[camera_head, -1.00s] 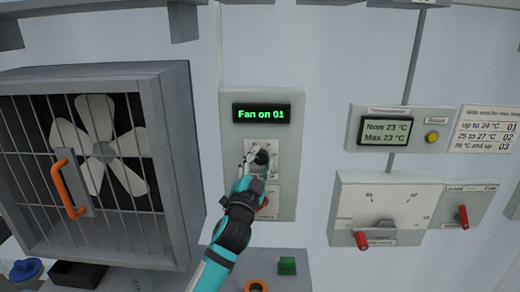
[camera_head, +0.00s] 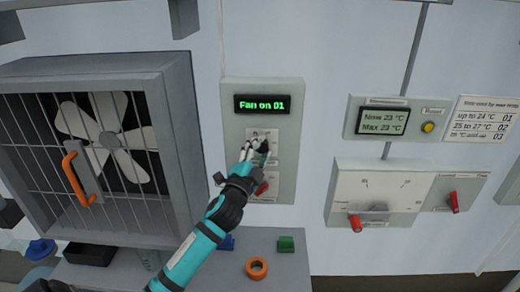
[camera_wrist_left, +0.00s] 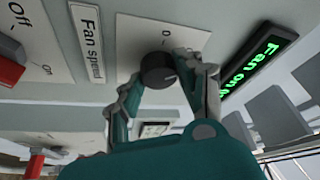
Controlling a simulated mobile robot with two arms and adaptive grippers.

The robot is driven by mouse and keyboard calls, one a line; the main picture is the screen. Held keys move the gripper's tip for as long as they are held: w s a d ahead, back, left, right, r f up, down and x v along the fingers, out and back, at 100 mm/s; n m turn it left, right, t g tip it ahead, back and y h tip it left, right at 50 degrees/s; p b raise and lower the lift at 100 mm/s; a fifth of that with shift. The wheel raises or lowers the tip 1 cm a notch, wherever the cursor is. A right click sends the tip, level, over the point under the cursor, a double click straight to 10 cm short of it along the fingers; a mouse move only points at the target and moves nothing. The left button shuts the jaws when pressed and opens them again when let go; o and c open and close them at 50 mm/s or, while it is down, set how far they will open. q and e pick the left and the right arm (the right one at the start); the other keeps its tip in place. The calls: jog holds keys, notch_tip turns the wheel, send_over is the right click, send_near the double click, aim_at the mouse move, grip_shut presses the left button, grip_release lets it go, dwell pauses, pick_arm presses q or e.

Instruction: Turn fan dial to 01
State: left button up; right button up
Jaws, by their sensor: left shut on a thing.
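The fan dial (camera_wrist_left: 158,70) is a round black knob on a pale plate labelled "Fan speed" in the left wrist view. My left gripper (camera_wrist_left: 165,82) has a finger on either side of it and is shut on it. In the head view my left gripper (camera_head: 256,148) is at the fan panel (camera_head: 288,160), and it largely hides the dial. The green display (camera_head: 262,104) above reads "Fan on 01". My right gripper is not in view.
A red switch (camera_head: 262,188) sits just below the dial. A caged fan (camera_head: 105,140) with an orange handle (camera_head: 78,178) stands at the left. A temperature display (camera_head: 382,120) and a panel with red levers (camera_head: 385,200) are at the right. A grey ledge (camera_head: 330,262) lies below.

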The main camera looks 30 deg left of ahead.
pick_arm(q)
jog(key=shift+r, duration=0.1)
jog(key=o, duration=1.1)
jog(key=shift+s+d+f, duration=0.1)
jog(key=shift+s+f, duration=0.15)
jog(key=shift+s, duration=0.2)
jog(key=v, duration=1.1)
jog(key=shift+r, duration=0.1)
